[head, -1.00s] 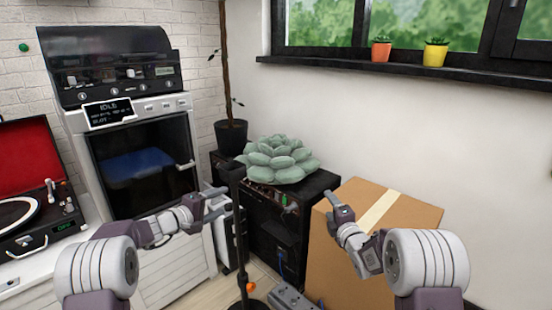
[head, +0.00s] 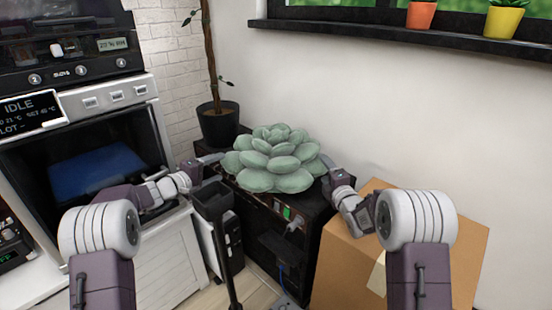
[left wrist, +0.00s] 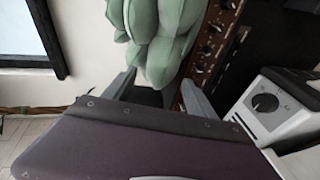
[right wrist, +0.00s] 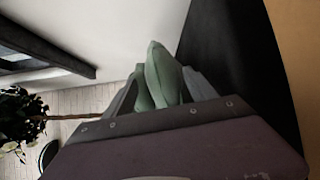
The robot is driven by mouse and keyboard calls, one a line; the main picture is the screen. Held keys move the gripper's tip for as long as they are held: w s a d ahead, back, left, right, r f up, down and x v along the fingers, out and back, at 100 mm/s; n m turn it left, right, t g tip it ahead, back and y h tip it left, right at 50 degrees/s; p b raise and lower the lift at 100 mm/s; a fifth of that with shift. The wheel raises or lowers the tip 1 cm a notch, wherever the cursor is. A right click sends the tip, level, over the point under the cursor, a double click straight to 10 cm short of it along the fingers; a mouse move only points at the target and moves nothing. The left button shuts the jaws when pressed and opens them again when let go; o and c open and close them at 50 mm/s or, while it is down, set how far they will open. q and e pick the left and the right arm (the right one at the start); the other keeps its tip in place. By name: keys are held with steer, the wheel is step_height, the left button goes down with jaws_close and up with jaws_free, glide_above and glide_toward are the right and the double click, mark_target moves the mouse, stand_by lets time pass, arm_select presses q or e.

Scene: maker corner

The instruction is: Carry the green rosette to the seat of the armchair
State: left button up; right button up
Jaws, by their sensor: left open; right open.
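The green rosette (head: 275,160), a large cluster of plump grey-green petals, sits on top of a black cabinet (head: 262,215). My left gripper (head: 212,160) is open at the rosette's left side; in the left wrist view the petals (left wrist: 160,35) lie just beyond its parted fingers (left wrist: 158,90). My right gripper (head: 332,165) is open at the rosette's right side. In the right wrist view a petal (right wrist: 158,72) shows between its fingers (right wrist: 162,92); I cannot tell whether they touch it. The armchair is not in view.
A cardboard box (head: 450,255) stands right of the cabinet, under my right arm. A potted plant (head: 218,122) stands behind the rosette at left. An oven (head: 95,160) is at left. A dark stand (head: 212,200) rises before the cabinet. A window sill (head: 390,40) runs above.

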mark_target(233, 162)
arm_select(q)
steer(key=x, duration=0.8)
steer(key=shift+w+d, duration=0.2)
steer(key=shift+w, duration=0.05)
arm_select(e)
steer(key=w, duration=0.5)
steer(key=w+a, duration=0.1)
steer(key=w, duration=0.2)
steer(key=shift+w+a+f, duration=0.1)
steer(key=shift+w+f, duration=0.15)
steer(key=shift+f, duration=0.1)
arm_select(q)
steer(key=shift+c, duration=0.4)
arm_select(e)
steer(key=shift+c, duration=0.4)
arm_select(q)
jaws_close()
arm_select(e)
jaws_close()
